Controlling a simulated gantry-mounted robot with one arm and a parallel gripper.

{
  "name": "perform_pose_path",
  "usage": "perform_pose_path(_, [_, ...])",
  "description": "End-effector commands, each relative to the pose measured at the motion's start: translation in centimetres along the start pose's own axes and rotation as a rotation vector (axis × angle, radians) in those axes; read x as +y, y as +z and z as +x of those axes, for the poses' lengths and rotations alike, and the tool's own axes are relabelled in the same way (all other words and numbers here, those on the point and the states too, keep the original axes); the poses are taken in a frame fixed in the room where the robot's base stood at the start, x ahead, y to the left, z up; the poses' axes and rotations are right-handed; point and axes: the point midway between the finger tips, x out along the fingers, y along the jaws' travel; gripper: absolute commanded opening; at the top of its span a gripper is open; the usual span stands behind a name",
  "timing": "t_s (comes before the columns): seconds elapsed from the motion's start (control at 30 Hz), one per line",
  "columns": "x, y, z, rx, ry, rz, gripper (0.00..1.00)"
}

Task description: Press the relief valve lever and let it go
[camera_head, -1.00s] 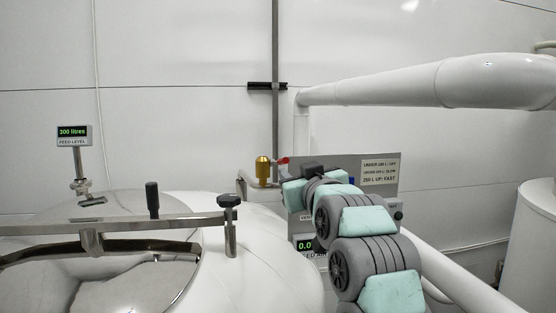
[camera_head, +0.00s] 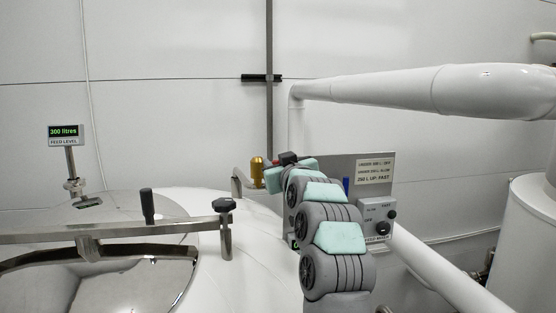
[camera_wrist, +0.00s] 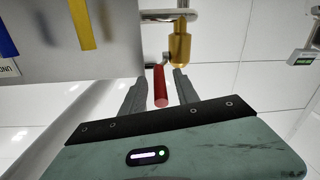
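The brass relief valve (camera_head: 257,171) stands upright on a pipe behind the tank, left of the panel. Its red lever shows only in a small part in the head view, at the far end of my arm. In the wrist view the brass valve body (camera_wrist: 180,48) is at the upper middle. The red lever (camera_wrist: 160,86) points back toward my gripper (camera_wrist: 157,92). My gripper is open, one finger on each side of the lever's end, with a gap visible on the left. Whether anything touches the lever is unclear. My fingertips are hidden in the head view.
A grey panel (camera_head: 335,165) with a sign (camera_head: 375,172) and a knob box (camera_head: 378,215) stands right behind my arm. A display (camera_head: 63,135) reads 300 litres. A steel tank lid with a clamp bar (camera_head: 110,234) is at the left. A thick white pipe (camera_head: 430,88) crosses above.

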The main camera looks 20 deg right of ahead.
Motion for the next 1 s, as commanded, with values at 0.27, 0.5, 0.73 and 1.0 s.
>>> perform_pose_path(0.27, [-0.01,0.06,0.15,0.000,0.000,0.000,0.37])
perform_pose_path(0.5, [0.00,0.07,0.15,0.000,0.000,0.000,0.19])
perform_pose_path(0.73, [0.00,0.08,0.15,0.000,0.000,0.000,0.00])
perform_pose_path(1.0, [0.01,0.08,0.15,0.000,0.000,0.000,0.00])
